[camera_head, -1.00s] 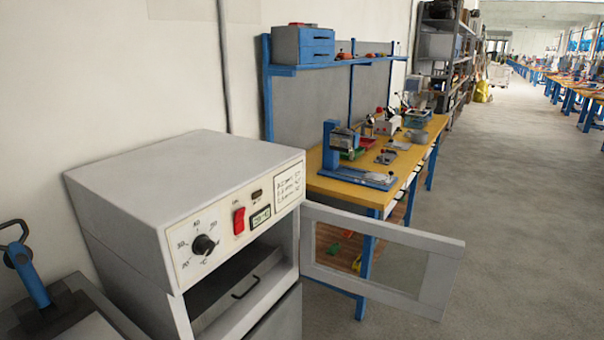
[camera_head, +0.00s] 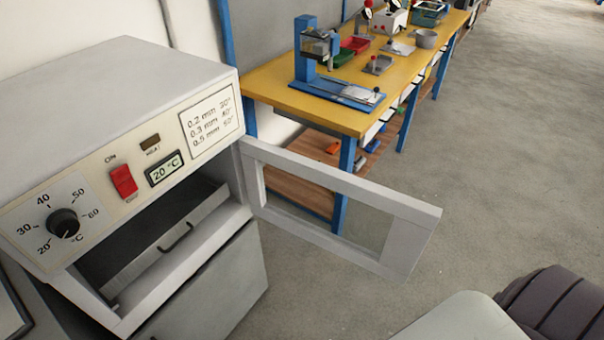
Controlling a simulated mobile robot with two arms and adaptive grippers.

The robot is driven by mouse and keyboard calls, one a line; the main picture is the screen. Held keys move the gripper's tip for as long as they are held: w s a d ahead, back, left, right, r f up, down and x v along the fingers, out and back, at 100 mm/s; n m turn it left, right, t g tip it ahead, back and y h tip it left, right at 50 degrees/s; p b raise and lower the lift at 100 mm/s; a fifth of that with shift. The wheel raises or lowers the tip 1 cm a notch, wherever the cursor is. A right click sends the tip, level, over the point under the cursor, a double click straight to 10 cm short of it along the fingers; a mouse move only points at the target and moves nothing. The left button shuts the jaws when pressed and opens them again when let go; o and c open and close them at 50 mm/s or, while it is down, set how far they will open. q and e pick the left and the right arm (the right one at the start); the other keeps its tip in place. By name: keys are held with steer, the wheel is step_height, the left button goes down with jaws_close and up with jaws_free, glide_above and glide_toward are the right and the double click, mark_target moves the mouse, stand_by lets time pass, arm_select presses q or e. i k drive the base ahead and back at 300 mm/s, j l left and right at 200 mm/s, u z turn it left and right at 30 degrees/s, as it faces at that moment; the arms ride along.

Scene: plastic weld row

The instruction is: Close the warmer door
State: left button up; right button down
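The warmer (camera_head: 100,100) is a light grey box at the left, with a dial, a red switch and a display reading 20 °C on its front panel. Its door (camera_head: 408,243), a pale frame around a clear window, stands wide open, hinged at the right side of the opening and swung out to the right. Inside the open chamber a drawer or tray (camera_head: 150,262) with a dark handle shows. No gripper fingers are in view. A pale and dark part of my own body shows at the bottom right, apart from the door.
A yellow-topped workbench (camera_head: 290,97) with blue legs stands behind the door, with a blue press device (camera_head: 305,48) and small trays on it. The grey floor (camera_head: 480,190) to the right is clear. A lower grey cabinet front (camera_head: 225,285) is under the warmer.

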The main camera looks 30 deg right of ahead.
mark_target(415, 221)
steer(key=i+l+u, duration=0.1)
steer(key=l+u, duration=0.2)
steer(key=l, duration=0.25)
steer(key=l+u, duration=0.25)
steer(key=l, duration=0.25)
steer(key=i+l+u, duration=0.1)
steer(key=l+u, duration=0.2)
steer(key=l, duration=0.3)
steer(key=l+u, duration=0.3)
steer(key=l, duration=0.2)
steer(key=k+l+u, duration=0.3)
steer(key=l, duration=0.25)
steer(key=l+u, duration=0.25)
steer(key=l, duration=0.3)
